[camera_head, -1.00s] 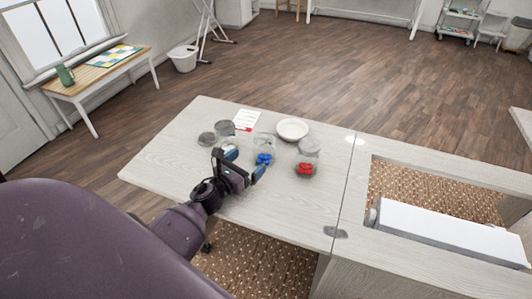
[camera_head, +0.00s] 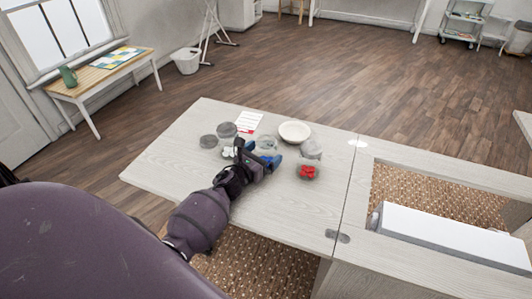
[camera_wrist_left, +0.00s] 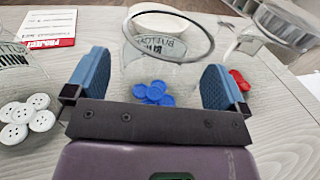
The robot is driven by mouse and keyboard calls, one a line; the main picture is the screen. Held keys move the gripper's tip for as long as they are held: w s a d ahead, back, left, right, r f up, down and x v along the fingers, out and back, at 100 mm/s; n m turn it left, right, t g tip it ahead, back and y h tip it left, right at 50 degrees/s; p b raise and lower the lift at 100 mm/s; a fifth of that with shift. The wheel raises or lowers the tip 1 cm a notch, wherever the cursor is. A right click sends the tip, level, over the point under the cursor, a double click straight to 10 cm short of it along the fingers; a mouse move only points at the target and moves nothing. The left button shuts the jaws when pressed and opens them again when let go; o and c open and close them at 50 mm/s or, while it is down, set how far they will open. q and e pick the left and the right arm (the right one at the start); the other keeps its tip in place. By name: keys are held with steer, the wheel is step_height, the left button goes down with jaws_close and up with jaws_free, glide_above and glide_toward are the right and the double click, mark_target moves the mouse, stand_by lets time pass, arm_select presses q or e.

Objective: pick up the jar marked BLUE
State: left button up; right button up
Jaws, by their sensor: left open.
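A clear glass jar (camera_wrist_left: 190,72) with blue buttons (camera_wrist_left: 152,93) inside stands upright on the table. The lettering on its far side is only partly readable. In the head view its rim (camera_head: 267,142) shows just beyond my left gripper (camera_head: 261,154). In the left wrist view my left gripper (camera_wrist_left: 153,82) is open, with a blue pad on each side of the jar's lower part. I cannot tell whether the pads touch the glass. My right gripper is not in view.
A jar with red buttons (camera_head: 308,171) stands close on the right, one with white buttons (camera_wrist_left: 28,116) on the left. The tabletop (camera_head: 175,165) is clear at the left.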

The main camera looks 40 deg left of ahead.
arm_select(q)
steer(key=c, duration=1)
